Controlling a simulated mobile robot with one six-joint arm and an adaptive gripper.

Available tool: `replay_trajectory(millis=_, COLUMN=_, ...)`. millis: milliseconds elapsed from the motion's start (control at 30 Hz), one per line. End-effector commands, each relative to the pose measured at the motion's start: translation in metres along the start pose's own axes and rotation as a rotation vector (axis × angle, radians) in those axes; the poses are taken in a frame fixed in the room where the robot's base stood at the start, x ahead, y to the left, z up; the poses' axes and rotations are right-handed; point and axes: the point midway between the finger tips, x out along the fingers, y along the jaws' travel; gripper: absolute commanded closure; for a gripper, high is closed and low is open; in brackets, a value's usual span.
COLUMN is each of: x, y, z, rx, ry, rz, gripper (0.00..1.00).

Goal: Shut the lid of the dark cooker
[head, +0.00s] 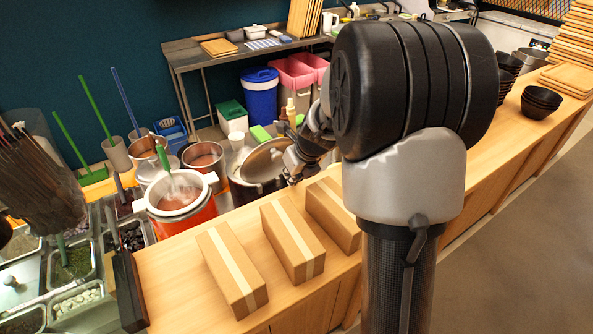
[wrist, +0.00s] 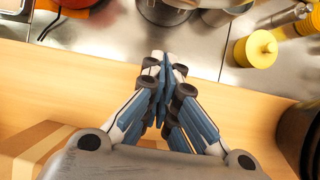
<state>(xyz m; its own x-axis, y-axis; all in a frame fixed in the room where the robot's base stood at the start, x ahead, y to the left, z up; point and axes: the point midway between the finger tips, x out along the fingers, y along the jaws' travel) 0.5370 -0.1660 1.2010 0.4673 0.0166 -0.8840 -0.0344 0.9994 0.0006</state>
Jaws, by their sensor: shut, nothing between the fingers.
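The dark cooker (head: 241,192) stands behind the counter boxes in the head view, partly hidden by its lid and my arm. Its round silvery lid (head: 262,158) stands tilted up, open. My gripper (head: 291,180) is just right of the lid in the head view; I cannot tell whether it touches it. In the wrist view my gripper (wrist: 164,75) has its fingers together and empty, above the edge between wooden counter and metal surface. A dark rounded vessel (wrist: 303,140) is cut off at the right edge there; I cannot tell whether it is the cooker.
Three cardboard boxes (head: 232,268) lie on the wooden counter (head: 172,290). An orange pot (head: 182,205) stands left of the cooker. Black bowls (head: 541,101) stand far right. In the wrist view a yellow-capped item (wrist: 256,50) and a metal pot (wrist: 165,10) are ahead.

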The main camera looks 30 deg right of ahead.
Motion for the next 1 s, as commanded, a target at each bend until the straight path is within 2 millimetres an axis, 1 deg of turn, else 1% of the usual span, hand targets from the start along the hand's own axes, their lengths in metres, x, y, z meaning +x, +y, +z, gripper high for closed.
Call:
replay_trajectory(millis=33, x=0.012, y=0.0, z=-0.001, rx=0.0, ry=0.001, rz=0.0, gripper=1.0)
replay_trajectory(millis=100, x=0.01, y=0.0, z=0.016, rx=-0.003, ry=-0.003, rz=0.0, gripper=1.0)
replay_trajectory(millis=200, x=0.012, y=0.0, z=0.028, rx=-0.002, ry=-0.003, rz=-0.001, gripper=1.0)
replay_trajectory(millis=333, x=0.014, y=0.0, z=0.037, rx=0.0, ry=-0.002, rz=-0.001, gripper=1.0)
replay_trajectory(millis=833, x=0.014, y=0.0, z=0.041, rx=0.0, ry=0.0, rz=-0.001, gripper=1.0)
replay_trajectory(millis=1000, x=0.011, y=0.0, z=0.047, rx=0.0, ry=0.0, rz=-0.001, gripper=1.0)
